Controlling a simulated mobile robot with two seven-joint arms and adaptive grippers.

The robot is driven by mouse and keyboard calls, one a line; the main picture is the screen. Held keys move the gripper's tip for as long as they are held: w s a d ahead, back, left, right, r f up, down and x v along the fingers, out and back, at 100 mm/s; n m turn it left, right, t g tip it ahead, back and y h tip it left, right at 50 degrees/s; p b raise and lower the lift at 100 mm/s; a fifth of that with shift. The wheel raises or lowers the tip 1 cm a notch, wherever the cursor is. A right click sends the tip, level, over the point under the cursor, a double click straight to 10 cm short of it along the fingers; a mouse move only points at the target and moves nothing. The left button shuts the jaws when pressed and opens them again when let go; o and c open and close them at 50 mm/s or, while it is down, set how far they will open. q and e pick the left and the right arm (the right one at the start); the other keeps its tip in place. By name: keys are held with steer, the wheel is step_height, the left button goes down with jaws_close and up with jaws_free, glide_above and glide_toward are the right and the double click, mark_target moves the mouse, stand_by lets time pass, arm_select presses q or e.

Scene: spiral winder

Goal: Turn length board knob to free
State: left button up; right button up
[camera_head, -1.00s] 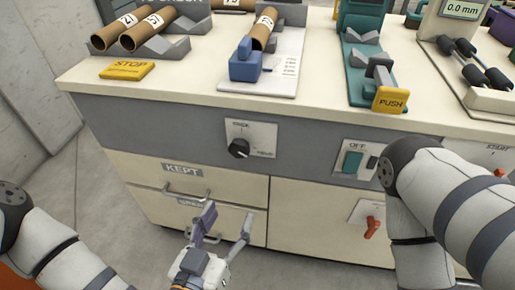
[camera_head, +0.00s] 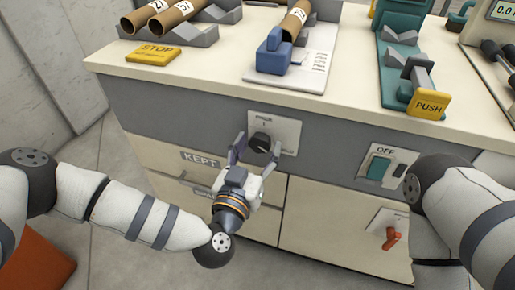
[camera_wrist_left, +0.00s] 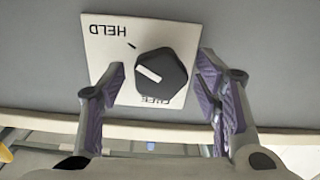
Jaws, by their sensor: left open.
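The black knob (camera_head: 260,142) sits on a white plate (camera_head: 287,131) on the grey front panel of the bench. In the left wrist view the knob (camera_wrist_left: 164,79) has a white pointer line, and the plate (camera_wrist_left: 99,46) reads HELD and FREE upside down. The knob partly covers FREE. The pointer line lies on the knob's left part, tilted up-left; its exact setting is hard to tell. My left gripper (camera_head: 255,150) is open, with a finger on each side of the knob and gaps visible in the wrist view. My right gripper is not in view.
Below are drawers, one marked KEPT (camera_head: 200,159). To the right are a green OFF switch (camera_head: 378,167) and a red lever (camera_head: 391,238). The bench top above holds a yellow STOP block (camera_head: 153,53), a blue block (camera_head: 273,55) and a yellow PUSH block (camera_head: 428,104).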

arm_select(q)
steer(key=c, duration=1.1)
steer(key=shift+c, duration=0.2)
